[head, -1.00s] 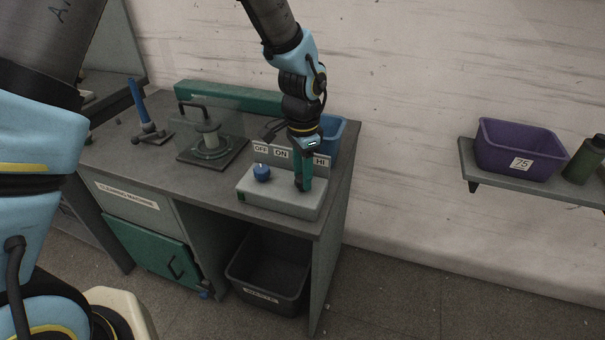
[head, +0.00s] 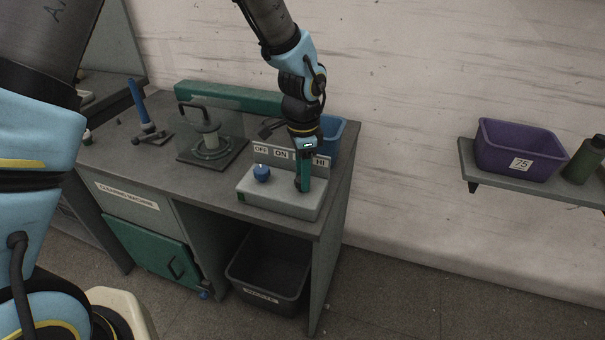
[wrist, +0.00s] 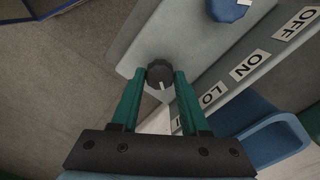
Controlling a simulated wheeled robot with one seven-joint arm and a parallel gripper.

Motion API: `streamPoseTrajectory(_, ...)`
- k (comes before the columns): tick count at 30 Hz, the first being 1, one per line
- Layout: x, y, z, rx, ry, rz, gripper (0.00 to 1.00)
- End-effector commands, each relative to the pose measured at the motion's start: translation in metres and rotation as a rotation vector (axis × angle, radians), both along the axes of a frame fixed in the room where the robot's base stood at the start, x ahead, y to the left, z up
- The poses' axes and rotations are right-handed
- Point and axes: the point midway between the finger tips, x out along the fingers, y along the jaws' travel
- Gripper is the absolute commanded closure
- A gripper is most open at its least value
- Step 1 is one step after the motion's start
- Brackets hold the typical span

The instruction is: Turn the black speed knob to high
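The black speed knob (wrist: 160,74) sits on the grey control box (head: 270,200), between the two green fingertips of my gripper (wrist: 160,76) in the wrist view. The fingers appear to touch it on both sides. Its white pointer points down and slightly right in the wrist view, toward the labelled panel's far end. The LO label (wrist: 211,95) is clear there; the label beyond it is mostly hidden by a finger. In the head view my gripper (head: 303,187) covers the knob, and the HI label (head: 320,162) shows just right of it.
A blue knob (head: 262,173) stands left on the same box, by the OFF label (head: 261,149) and ON label (head: 281,153). A blue bin (head: 331,137) is behind the panel. A glass-shielded fixture (head: 210,144) stands left on the bench. A purple bin (head: 515,150) sits on a shelf.

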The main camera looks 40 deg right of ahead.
Motion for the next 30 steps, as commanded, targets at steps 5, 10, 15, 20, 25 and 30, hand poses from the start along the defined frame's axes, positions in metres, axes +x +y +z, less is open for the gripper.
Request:
streamPoseTrajectory(5,0.000,0.000,0.000,0.000,0.000,0.001,0.34)
streamPoseTrajectory(10,0.000,0.000,0.000,0.000,0.000,0.001,0.27)
streamPoseTrajectory(15,0.000,0.000,0.001,0.000,0.000,0.002,0.27)
streamPoseTrajectory(20,0.001,-0.001,0.016,-0.003,-0.001,0.004,0.27)
streamPoseTrajectory(25,0.001,-0.001,0.049,-0.005,-0.003,0.003,0.27)
streamPoseTrajectory(30,0.001,0.000,0.081,-0.003,-0.003,0.002,0.27)
